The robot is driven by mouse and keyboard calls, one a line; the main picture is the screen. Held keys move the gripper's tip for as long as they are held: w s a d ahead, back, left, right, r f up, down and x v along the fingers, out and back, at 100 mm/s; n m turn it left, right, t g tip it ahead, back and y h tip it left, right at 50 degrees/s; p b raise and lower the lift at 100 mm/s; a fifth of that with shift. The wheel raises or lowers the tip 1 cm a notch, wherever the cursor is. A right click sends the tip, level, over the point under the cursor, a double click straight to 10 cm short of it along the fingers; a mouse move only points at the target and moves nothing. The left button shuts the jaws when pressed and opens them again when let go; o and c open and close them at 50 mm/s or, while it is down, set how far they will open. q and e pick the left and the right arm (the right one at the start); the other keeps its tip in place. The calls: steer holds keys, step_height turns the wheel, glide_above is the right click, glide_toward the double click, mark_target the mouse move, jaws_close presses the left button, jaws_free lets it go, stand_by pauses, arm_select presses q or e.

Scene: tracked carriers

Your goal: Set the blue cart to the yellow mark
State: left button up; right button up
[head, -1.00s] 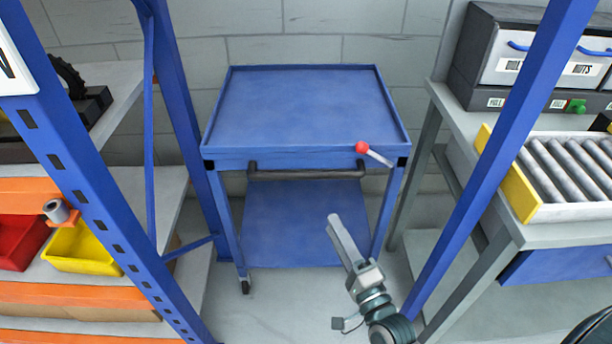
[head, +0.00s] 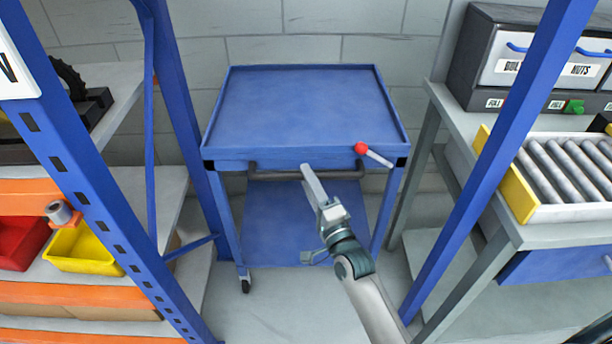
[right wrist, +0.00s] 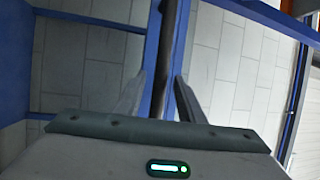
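The blue cart (head: 305,110) stands between the rack posts against the wall, with a flat rimmed top and a lower shelf. Its dark push handle (head: 275,174) runs along the front edge. A red-knobbed lever (head: 361,148) sits at the cart's front right. My right gripper (head: 309,172) is at the front of the cart, its fingertips by the middle of the handle. In the right wrist view its fingers (right wrist: 162,95) stand apart, with the dark handle (right wrist: 167,50) showing between them; contact cannot be told. My left gripper and the yellow mark are not in view.
Blue rack posts (head: 480,170) stand close on both sides. Left shelves hold a yellow bin (head: 82,252) and a red bin (head: 20,240). At right a bench carries a roller conveyor (head: 570,170) and grey drawers (head: 545,65). Pale floor (head: 275,300) lies free before the cart.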

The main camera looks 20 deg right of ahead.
steer(key=shift+x, duration=0.75)
jaws_close()
steer(key=shift+s, duration=0.1)
